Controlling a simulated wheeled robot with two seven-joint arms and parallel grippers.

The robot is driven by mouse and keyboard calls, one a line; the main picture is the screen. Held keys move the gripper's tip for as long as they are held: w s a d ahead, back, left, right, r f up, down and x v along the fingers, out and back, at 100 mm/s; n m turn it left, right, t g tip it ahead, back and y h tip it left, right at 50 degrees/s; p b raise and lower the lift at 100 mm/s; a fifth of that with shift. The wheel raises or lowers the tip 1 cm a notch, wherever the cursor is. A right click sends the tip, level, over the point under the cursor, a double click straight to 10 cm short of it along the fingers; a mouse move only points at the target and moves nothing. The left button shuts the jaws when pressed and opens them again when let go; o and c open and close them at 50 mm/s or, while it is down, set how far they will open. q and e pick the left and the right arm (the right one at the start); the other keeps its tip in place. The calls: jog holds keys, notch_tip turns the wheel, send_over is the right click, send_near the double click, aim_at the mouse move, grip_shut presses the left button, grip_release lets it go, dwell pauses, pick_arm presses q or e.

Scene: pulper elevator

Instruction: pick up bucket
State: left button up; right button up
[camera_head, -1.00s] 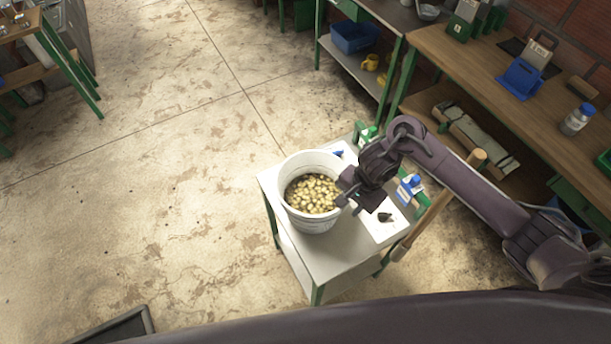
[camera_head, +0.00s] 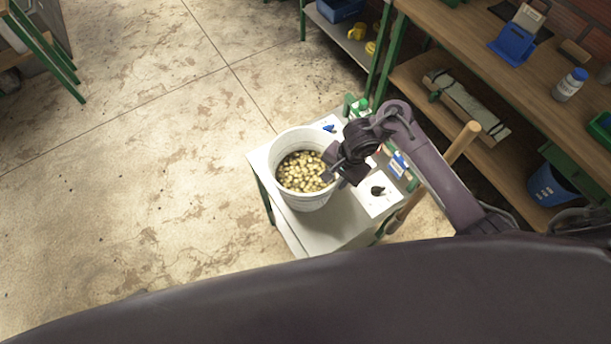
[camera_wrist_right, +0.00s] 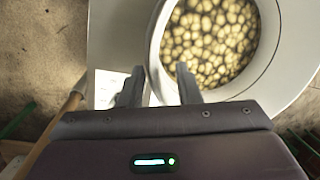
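The white bucket (camera_head: 303,201), full of pale yellowish lumps, stands upright on a small white-topped table (camera_head: 335,232). It also shows in the right wrist view (camera_wrist_right: 279,78). My right gripper (camera_head: 332,174) is at the bucket's right rim. In the right wrist view its two fingers (camera_wrist_right: 160,86) are apart, one over the inside of the bucket and one outside, with the rim between them. I cannot tell whether either finger touches the wall. My left gripper is not in view.
A white sheet with a dark item (camera_head: 378,191) lies right of the bucket. A wooden handle (camera_head: 462,143) leans by the table. A wooden workbench (camera_head: 465,50) with shelves stands at the upper right. The floor to the left is clear.

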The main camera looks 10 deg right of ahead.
aim_at(333, 186)
jog(key=f, duration=0.4)
jog(key=shift+a+f, duration=0.1)
jog(key=shift+a, duration=0.25)
grip_shut()
jog(key=shift+w, duration=0.15)
dwell(0.9)
